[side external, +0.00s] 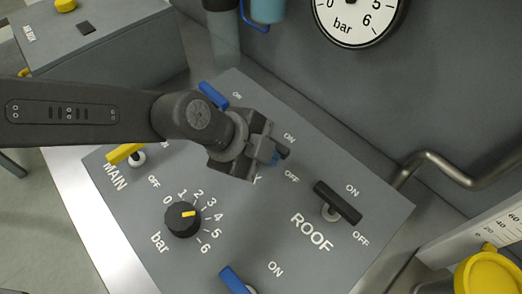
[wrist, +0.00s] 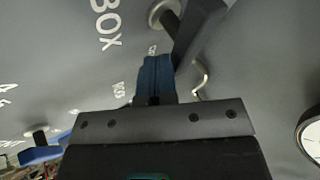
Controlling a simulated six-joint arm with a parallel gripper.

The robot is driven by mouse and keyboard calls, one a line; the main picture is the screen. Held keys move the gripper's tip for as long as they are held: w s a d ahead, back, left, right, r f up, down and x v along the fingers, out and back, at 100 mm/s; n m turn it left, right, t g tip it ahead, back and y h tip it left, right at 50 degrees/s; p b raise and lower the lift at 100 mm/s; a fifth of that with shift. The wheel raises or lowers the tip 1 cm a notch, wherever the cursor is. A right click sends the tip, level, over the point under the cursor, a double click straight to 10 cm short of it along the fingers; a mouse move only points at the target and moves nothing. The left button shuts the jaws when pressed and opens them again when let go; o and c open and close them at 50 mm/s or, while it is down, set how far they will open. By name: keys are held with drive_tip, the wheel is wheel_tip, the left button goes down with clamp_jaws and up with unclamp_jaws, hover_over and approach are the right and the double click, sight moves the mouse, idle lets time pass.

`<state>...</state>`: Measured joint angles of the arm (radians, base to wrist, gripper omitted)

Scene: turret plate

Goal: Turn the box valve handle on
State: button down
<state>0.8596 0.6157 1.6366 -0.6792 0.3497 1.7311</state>
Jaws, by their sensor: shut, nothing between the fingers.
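The box valve handle (wrist: 198,32) is a dark bar by a round metal base, near the BOX lettering (wrist: 105,22) in the wrist view. In the side view my arm hides most of it, and its exact angle is hard to tell. ON and OFF marks show to the right of my gripper there. My gripper (side external: 277,157) is over the box valve. Its blue fingers (wrist: 155,75) are shut, with nothing between them. In the wrist view they overlap or lie close beside the handle's near end; I cannot tell whether they touch.
The black ROOF handle (side external: 338,203) stands to the right of my gripper. A yellow MAIN handle (side external: 125,153), a blue handle (side external: 213,95), another blue handle (side external: 235,281) and a pressure knob (side external: 183,219) share the grey plate (side external: 330,258). A bent pipe (side external: 455,172) runs at right.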

sight(286, 148)
drive_tip(key=shift+w+d, duration=0.15)
drive_tip(key=shift+d, duration=0.7)
drive_tip(key=shift+w+d, duration=0.4)
drive_tip(key=shift+d, duration=0.15)
drive_tip(key=shift+w+d, duration=0.2)
drive_tip(key=shift+w, duration=0.15)
drive_tip(key=shift+w+d+n+t+y, duration=0.15)
drive_tip(key=shift+n+t, duration=0.1)
drive_tip(key=shift+n, duration=0.2)
drive_tip(key=shift+w+d+n+t+y, duration=0.15)
drive_tip(key=shift+n+t, duration=0.1)
drive_tip(key=shift+n, duration=0.2)
drive_tip(key=shift+a, duration=0.1)
drive_tip(key=shift+w, duration=0.25)
drive_tip(key=shift+s, duration=0.1)
